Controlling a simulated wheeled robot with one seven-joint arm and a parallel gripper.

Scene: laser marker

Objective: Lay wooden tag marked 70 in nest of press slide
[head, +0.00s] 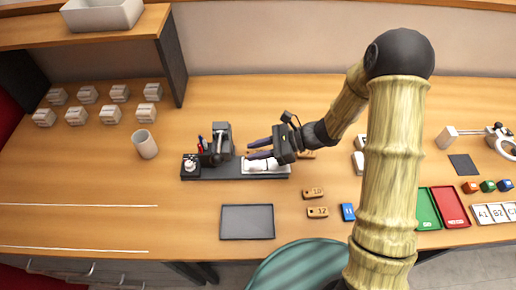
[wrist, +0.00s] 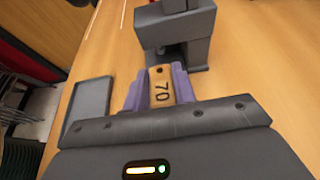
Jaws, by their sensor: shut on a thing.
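The wooden tag marked 70 (wrist: 162,88) is between the purple fingers of my gripper (wrist: 158,82) in the wrist view, number upward, with a dark hole at its far end. My gripper is shut on it. In the head view my gripper (head: 252,150) is at the right of the dark press (head: 221,143), over the pale slide part (head: 267,168) on its base; the tag cannot be made out there. The press also shows just beyond the tag in the wrist view (wrist: 178,45). The nest is hidden, and whether the tag touches the slide cannot be told.
A grey tray (head: 247,222) lies in front of the press. Tags marked 10 (head: 313,193) and 12 (head: 317,212) lie to its right, beside a blue tag (head: 347,212). A white cup (head: 145,144) stands left of the press. The front left of the table is clear.

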